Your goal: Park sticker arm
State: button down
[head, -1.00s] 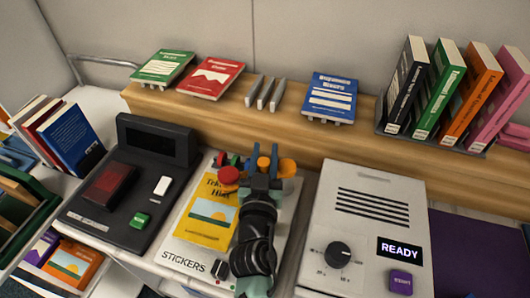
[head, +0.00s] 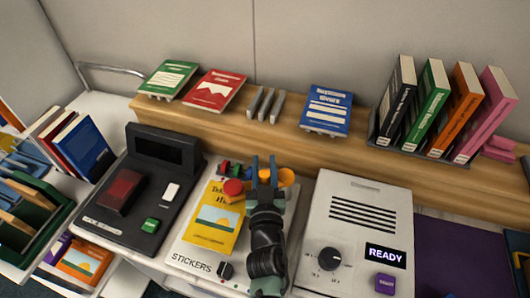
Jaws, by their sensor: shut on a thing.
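The sticker machine is a white panel (head: 187,261) marked STICKERS, with a yellow book (head: 215,222) lying on it. Above the book is the sticker arm, with a round red knob (head: 233,187) on its left and an orange round part (head: 288,177) to the right. My gripper (head: 264,168) reaches over the panel from the front, its blue fingers between the red knob and the orange part. It is shut on the sticker arm. The fingers and wrist hide the held part and the panel's right side.
A dark console (head: 143,205) stands left, a white machine (head: 350,262) with a READY display right. Behind runs a wooden shelf (head: 225,118) with flat books and a rack of upright books (head: 429,105).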

jog(key=shift+s+f+y+p, duration=0.1)
jog(key=shift+s+y+p, duration=0.2)
jog(key=shift+p, duration=0.15)
jog(key=c, duration=0.6)
grip_release()
jog(key=s, duration=1.2)
jog(key=shift+d, duration=0.3)
jog(key=shift+w, duration=0.1)
